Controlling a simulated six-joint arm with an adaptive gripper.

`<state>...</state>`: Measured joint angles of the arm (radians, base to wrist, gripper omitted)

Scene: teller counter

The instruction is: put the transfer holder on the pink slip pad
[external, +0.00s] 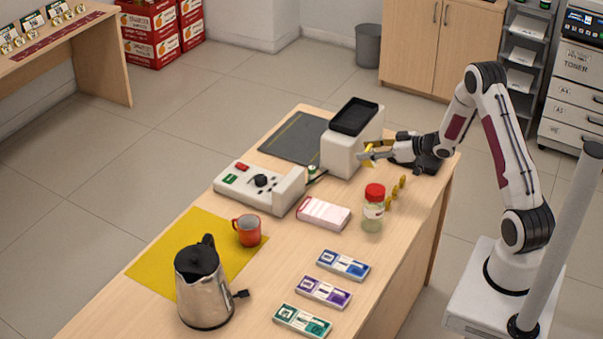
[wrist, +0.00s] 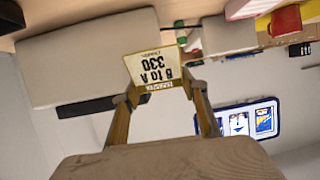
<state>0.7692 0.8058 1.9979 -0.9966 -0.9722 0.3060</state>
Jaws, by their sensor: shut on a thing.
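My gripper (external: 372,154) is raised above the far right part of the counter, beside the white box-shaped machine. In the wrist view my gripper (wrist: 160,95) is shut on a small yellow-edged holder with a card (wrist: 153,66), printed "B to A 330" and seen upside down. The holder shows only as a small yellow piece at the fingertips in the external view (external: 368,154). The pink slip pad (external: 323,213) lies flat on the counter, nearer the camera than my gripper, with its top clear.
A red-lidded jar (external: 373,208) stands right of the pad, with small yellow stands (external: 391,201) beside it. The white device (external: 262,186) is left of the pad. Blue (external: 343,265), purple (external: 323,292) and green (external: 302,321) packs, a red mug (external: 247,230) and a kettle (external: 204,288) stand nearer.

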